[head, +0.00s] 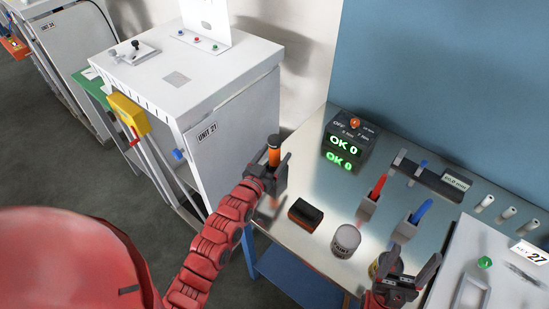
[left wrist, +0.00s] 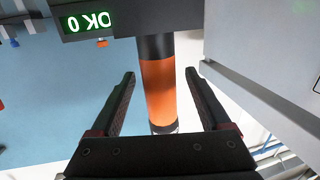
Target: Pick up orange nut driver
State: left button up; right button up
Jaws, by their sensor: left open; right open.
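The orange nut driver (head: 274,156) has an orange handle with a dark top end and stands near the table's left back corner. Its lower part is hidden by my left gripper (head: 272,171) in the head view. In the left wrist view the orange handle (left wrist: 160,92) shows between the two open fingers of my left gripper (left wrist: 160,75), with a gap on both sides. My right gripper (head: 410,277) is open and empty over the front of the table, beside a small can.
The metal table (head: 300,180) holds a black and orange block (head: 305,215), a paint can (head: 346,241), holders with a red tool (head: 377,188) and a blue tool (head: 421,211), and a display box (head: 347,142) reading OK 0. A white cabinet (head: 235,135) stands close on the left.

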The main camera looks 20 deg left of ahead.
pick_arm(q)
jog(key=w, duration=0.3)
jog(key=shift+w+d+f, duration=0.15)
jog(key=shift+d, duration=0.15)
grip_shut()
